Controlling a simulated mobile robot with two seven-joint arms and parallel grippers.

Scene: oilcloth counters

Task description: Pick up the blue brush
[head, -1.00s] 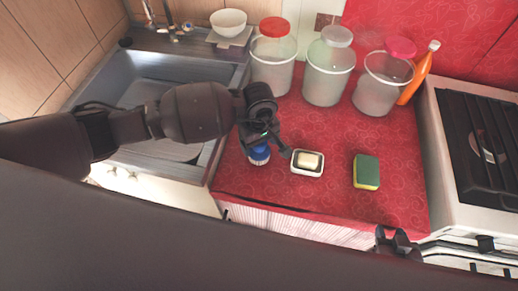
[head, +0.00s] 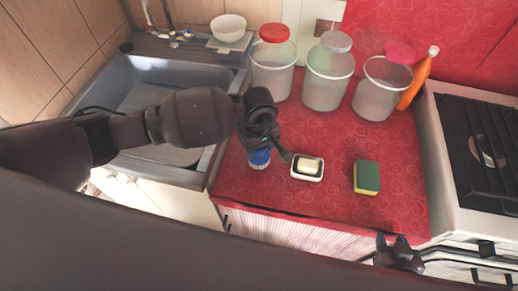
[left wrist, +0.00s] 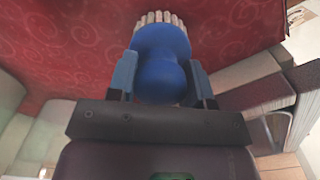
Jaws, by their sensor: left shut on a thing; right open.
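The blue brush (head: 259,158) stands on the red counter (head: 225,182) near its left front part, just left of the soap dish. In the left wrist view the brush (left wrist: 160,48) shows a rounded blue body with pale bristles at its far end. My left gripper (head: 265,143) reaches over it from the left, and its two fingers (left wrist: 162,80) are shut on the blue body from both sides. The gripper hides the upper part of the brush in the head view. My right gripper (head: 398,250) is open and empty at the counter's front edge, lower right.
A white soap dish (head: 307,179) with soap sits close right of the brush. A green and yellow sponge (head: 367,177) lies further right. Several clear jars (head: 328,82) and an orange bottle (head: 417,80) stand behind. The sink (head: 180,80) is left, the stove (head: 478,150) right.

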